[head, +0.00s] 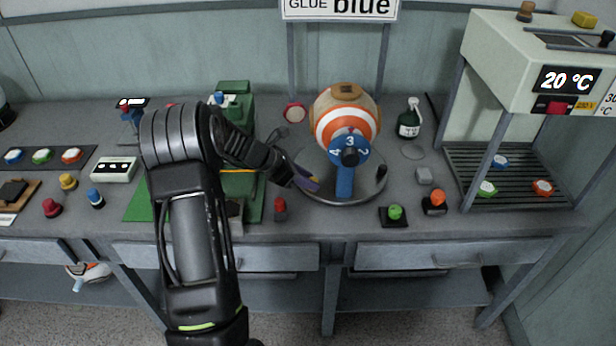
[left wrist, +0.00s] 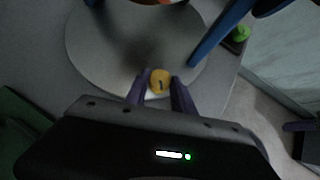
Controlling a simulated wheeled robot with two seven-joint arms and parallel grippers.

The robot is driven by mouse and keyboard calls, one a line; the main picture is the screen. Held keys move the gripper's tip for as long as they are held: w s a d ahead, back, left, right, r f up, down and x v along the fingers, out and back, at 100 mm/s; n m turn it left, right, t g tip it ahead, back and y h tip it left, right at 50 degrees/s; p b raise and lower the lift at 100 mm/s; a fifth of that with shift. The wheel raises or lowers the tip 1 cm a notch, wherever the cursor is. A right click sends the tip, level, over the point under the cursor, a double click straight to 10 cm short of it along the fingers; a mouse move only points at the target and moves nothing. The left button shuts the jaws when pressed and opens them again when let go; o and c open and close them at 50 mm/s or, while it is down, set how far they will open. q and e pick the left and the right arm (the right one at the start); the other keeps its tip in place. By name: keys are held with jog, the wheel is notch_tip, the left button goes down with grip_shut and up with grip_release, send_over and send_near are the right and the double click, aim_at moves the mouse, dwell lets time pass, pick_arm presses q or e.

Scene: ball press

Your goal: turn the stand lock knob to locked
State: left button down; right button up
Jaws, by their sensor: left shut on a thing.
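The stand is a round grey plate (head: 370,190) with an orange-and-white striped ball (head: 345,108) above it and a blue numbered dial and arm (head: 344,182) in front. In the left wrist view the plate (left wrist: 120,45) fills the upper middle. A small yellow knob (left wrist: 160,79) with a dark mark on its top sits at the plate's near edge. My left gripper (head: 308,183) is at the plate's left front edge. In the left wrist view its purple fingers (left wrist: 159,84) are shut on the yellow knob, one on each side. The right gripper does not show.
A red-topped piece (head: 280,208) stands just left of the plate. A green button (head: 395,212) and an orange button (head: 437,200) are to the right. A green machine (head: 235,105) is behind my left arm. A dark bottle (head: 409,120) stands at the back right.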

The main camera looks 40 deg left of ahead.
pick_arm(q)
jog(key=shift+m+g+h, duration=0.3)
jog(key=shift+m, duration=0.2)
jog(key=c, duration=1.1)
grip_release()
jog(key=shift+o, duration=0.2)
jog(key=shift+w+r, duration=0.1)
jog(key=shift+r, duration=0.05)
notch_tip(320, 180, up, 10)
